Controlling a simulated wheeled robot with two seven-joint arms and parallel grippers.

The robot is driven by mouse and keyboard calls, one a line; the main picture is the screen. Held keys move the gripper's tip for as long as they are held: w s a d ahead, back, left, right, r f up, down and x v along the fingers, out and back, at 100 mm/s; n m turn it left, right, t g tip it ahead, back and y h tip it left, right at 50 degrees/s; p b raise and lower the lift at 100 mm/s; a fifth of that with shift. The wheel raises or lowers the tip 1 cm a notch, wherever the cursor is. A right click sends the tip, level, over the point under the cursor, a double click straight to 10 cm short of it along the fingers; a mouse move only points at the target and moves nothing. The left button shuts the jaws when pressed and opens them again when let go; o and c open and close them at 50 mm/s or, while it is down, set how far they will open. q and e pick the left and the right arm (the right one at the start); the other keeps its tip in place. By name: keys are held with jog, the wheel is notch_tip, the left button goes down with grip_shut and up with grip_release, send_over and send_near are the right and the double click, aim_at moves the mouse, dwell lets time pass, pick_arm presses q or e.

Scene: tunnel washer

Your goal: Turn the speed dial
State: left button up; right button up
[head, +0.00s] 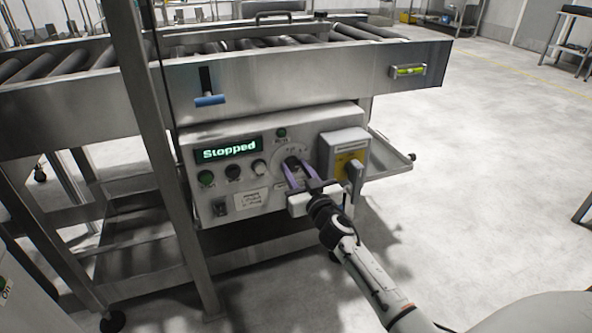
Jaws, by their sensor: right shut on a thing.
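The speed dial (291,163) is a dark knob on a pale round scale, on the front of the grey control box (225,135). My right gripper (292,173) reaches it from the lower right, and its two purple fingers are shut on the knob. The fingers hide much of the dial, so I cannot read its setting. A display (228,150) on the box reads "Stopped" in green letters. My left gripper is not in view.
Several small round buttons (233,173) sit below the display. A box with a yellow plate and a grey handle (354,170) stands close right of the dial. A roller conveyor (290,75) runs above, and a steel post (160,150) stands at left.

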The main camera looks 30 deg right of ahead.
jog(key=n, duration=0.6)
jog(key=shift+n, duration=0.4)
jog(key=n, duration=0.4)
jog(key=shift+n+b, duration=0.3)
jog(key=shift+b, duration=0.1)
jog(key=n, duration=0.6)
jog(key=shift+n, duration=0.3)
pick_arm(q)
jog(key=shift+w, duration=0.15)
pick_arm(e)
jog(key=shift+n, duration=0.9)
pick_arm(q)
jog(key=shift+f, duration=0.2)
pick_arm(e)
jog(key=shift+f, duration=0.1)
